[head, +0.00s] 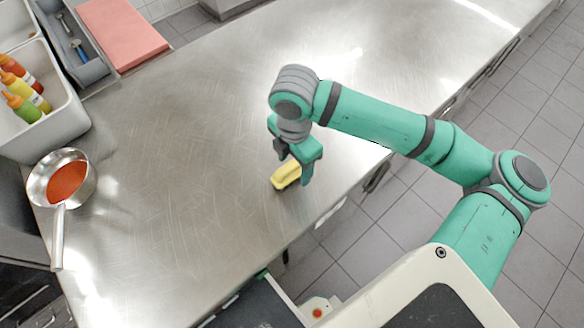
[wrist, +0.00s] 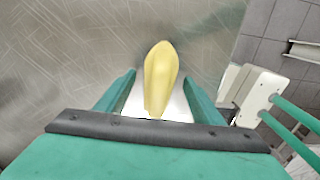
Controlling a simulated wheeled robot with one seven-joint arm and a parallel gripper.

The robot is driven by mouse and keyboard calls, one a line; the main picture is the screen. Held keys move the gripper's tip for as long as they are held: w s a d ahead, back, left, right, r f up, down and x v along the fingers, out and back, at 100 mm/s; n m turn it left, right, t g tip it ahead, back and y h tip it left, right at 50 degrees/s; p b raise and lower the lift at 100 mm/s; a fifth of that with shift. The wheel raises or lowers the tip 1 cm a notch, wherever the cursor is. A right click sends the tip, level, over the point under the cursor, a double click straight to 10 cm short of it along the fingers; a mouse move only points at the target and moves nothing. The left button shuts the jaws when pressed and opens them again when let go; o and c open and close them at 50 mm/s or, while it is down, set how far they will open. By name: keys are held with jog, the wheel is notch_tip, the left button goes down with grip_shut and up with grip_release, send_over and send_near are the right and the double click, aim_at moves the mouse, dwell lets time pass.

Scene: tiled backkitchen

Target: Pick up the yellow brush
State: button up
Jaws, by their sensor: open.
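The yellow brush (head: 287,175) lies on the steel counter, close under my gripper (head: 294,168). In the wrist view the brush (wrist: 159,78) is a rounded, elongated yellow shape pointing away from my gripper. My gripper is open, with one green finger on each side of the near part of the brush in the wrist view (wrist: 158,95). Bare gaps show between the brush and both fingers there. The fingers partly cover the brush in the head view. I cannot tell how high the fingertips are above the counter.
The steel counter (head: 185,130) is clear around the brush. A pan (head: 85,190) with red sauce stands at the left, beside a white bin (head: 65,128) holding several bottles. A pink board (head: 122,35) and a grey tray (head: 88,68) lie at the back. The counter edge is at right.

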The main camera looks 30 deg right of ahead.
jog(key=shift+a, duration=0.1)
jog(key=c, duration=1.2)
jog(key=shift+r, duration=0.15)
jog(key=shift+r, duration=0.6)
jog(key=s+d+r, duration=0.2)
jog(key=s+r, duration=0.1)
jog(key=s, duration=0.1)
jog(key=s+d+r, duration=0.2)
jog(key=s+r, duration=0.2)
jog(key=s+d+r, duration=0.2)
jog(key=s+r, duration=0.2)
jog(key=shift+s+d+r, duration=0.1)
jog(key=shift+d+r, duration=0.1)
jog(key=shift+r, duration=0.05)
jog(key=shift+s, duration=0.1)
